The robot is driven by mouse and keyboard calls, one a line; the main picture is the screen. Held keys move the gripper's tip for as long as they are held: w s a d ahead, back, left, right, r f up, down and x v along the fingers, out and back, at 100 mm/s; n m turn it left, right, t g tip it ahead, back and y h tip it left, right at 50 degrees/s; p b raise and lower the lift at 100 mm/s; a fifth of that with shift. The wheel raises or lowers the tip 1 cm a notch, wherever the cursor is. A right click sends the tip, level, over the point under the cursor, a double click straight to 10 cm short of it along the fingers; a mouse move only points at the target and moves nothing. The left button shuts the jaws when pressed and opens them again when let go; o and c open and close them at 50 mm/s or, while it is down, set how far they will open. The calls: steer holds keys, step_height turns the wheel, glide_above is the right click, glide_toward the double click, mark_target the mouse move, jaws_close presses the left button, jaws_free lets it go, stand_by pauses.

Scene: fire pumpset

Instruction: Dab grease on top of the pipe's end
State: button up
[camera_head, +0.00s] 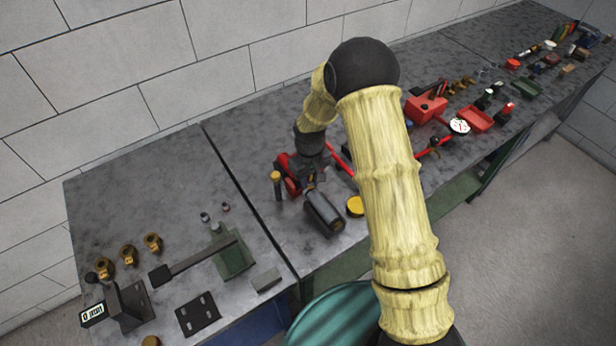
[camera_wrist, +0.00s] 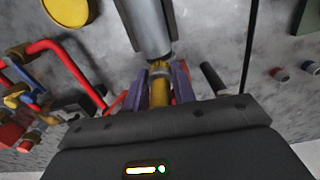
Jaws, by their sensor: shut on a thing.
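My gripper (camera_wrist: 166,84) is shut on a small brush (camera_wrist: 158,88) with a brown-yellow handle and a pale band, pointing away from the palm. In the wrist view the brush's tip is right at the near end of a thick grey pipe (camera_wrist: 145,25); I cannot tell whether they touch. In the head view the pipe (camera_head: 323,214) lies on the bench as a dark cylinder, just in front of my gripper (camera_head: 308,180), whose fingers are mostly hidden. A round yellow-topped tin (camera_head: 355,206), perhaps the grease, stands right of the pipe; it also shows in the wrist view (camera_wrist: 68,10).
Red pipework with brass fittings (camera_wrist: 40,75) lies close on the left in the wrist view. A dark post with a yellow top (camera_head: 277,184) stands left of my gripper. A green block (camera_head: 234,262) and brass fittings (camera_head: 129,254) sit further left. Bare bench (camera_head: 120,190) lies behind.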

steer(key=shift+s+d, duration=0.4)
steer(key=shift+s, duration=0.2)
steer(key=shift+w+a, duration=0.1)
steer(key=shift+w, duration=0.05)
stand_by(4.3)
steer(key=shift+w+a, duration=0.6)
steer(key=shift+w, duration=0.25)
steer(key=shift+r+p, duration=1.95)
steer(key=shift+r, duration=1.1)
steer(key=shift+f, duration=0.1)
